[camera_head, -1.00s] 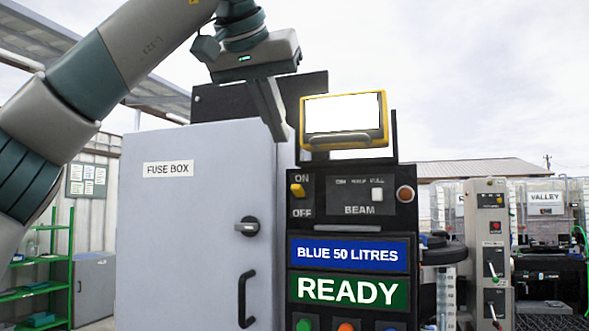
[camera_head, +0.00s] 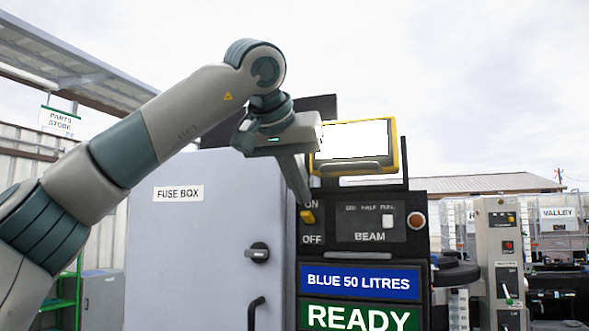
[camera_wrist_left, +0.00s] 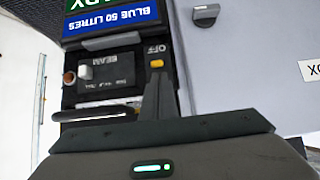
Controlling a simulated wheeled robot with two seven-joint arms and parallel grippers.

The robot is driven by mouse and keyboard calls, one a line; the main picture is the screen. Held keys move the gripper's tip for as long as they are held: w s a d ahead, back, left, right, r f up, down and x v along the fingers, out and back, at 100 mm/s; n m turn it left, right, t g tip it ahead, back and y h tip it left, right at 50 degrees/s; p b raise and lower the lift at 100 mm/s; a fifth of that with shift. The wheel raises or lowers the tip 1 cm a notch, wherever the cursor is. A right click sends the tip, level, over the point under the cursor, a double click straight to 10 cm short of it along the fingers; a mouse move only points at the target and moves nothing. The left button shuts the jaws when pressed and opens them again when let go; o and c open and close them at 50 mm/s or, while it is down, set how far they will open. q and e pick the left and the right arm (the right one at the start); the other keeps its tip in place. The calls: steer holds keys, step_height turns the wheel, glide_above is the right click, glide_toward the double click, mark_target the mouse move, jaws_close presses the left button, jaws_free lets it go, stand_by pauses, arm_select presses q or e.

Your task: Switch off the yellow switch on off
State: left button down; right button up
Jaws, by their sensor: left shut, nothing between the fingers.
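The yellow switch (camera_head: 308,217) sits on the black control panel between the ON label above and the OFF label below, its lever nearer ON. It also shows in the left wrist view (camera_wrist_left: 157,63), where the picture is upside down and the OFF label is beside it. My left gripper (camera_head: 306,200) is shut and empty. Its fingers point down at the panel, with the tips just above the switch and partly over the ON label. In the left wrist view the fingers (camera_wrist_left: 158,84) end close to the switch; I cannot tell whether they touch it. My right gripper is not in view.
A yellow-framed screen (camera_head: 355,147) stands just right of my left gripper. The grey fuse box (camera_head: 205,235), with a knob and handle, is at the left. A BEAM selector (camera_head: 388,221) and the blue litres sign (camera_head: 360,283) are close to the switch.

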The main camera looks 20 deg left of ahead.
arm_select(q)
steer(key=shift+w+f, duration=0.45)
steer(key=shift+w, duration=0.1)
steer(key=shift+s+f+t+b, duration=0.15)
steer(key=shift+t+b, duration=0.15)
steer(key=shift+b, duration=0.2)
